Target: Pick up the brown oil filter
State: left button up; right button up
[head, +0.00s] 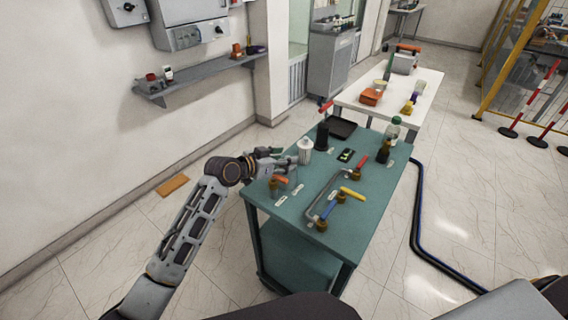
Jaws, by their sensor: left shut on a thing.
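My left gripper (291,158) reaches in from the left over the near-left part of the green table (290,226). It is shut on a white-grey can (305,146), which looks like a filter canister, at the left edge of the table. The fingers cover part of it, and I cannot tell whether it touches the tabletop. I cannot make out a clearly brown oil filter. My right gripper is not in view.
A black bottle (322,136), black tray (341,128), red-handled valve (357,167), bent grey pipe (318,199) and yellow-handled valve (351,193) crowd the table. A white table (430,92) stands behind.

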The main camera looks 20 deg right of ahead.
pick_arm(q)
notch_tip(320, 180, up, 18)
dwell(0.6)
jog(key=shift+a+f, duration=0.1)
dwell(0.5)
